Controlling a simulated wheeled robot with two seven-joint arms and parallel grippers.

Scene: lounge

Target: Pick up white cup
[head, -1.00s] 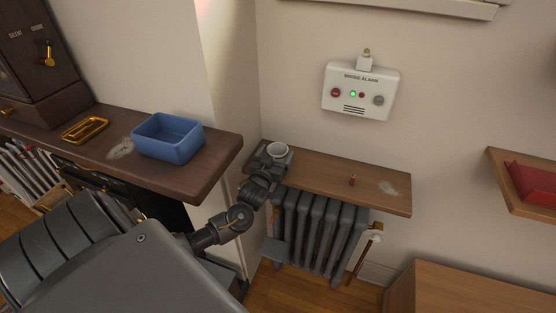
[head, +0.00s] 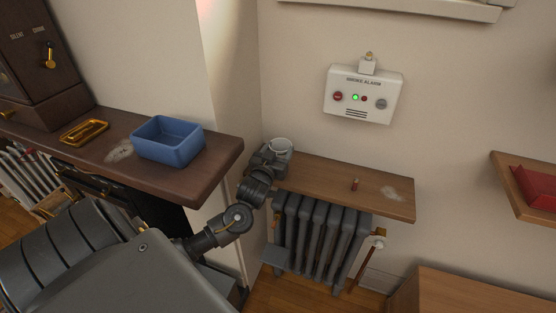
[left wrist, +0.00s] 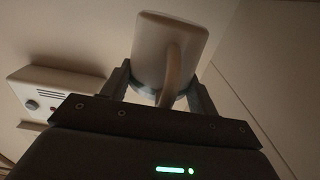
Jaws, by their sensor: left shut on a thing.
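The white cup (head: 281,145) is above the left end of the wooden shelf over the radiator. My left gripper (head: 270,156) is at the cup, and its arm comes in from the lower left. In the left wrist view the cup (left wrist: 168,50) sits between the two fingers of my left gripper (left wrist: 160,88), with its handle facing the camera. The fingers are shut on it from both sides. The gripper hides the cup's lower part in the head view, so I cannot tell there whether it touches the shelf. My right gripper is not in view.
A blue bin (head: 168,140) and a brass tray (head: 84,131) stand on the dark mantel (head: 200,182) at left. A smoke alarm (head: 362,95) hangs on the wall. The radiator (head: 318,235) is below.

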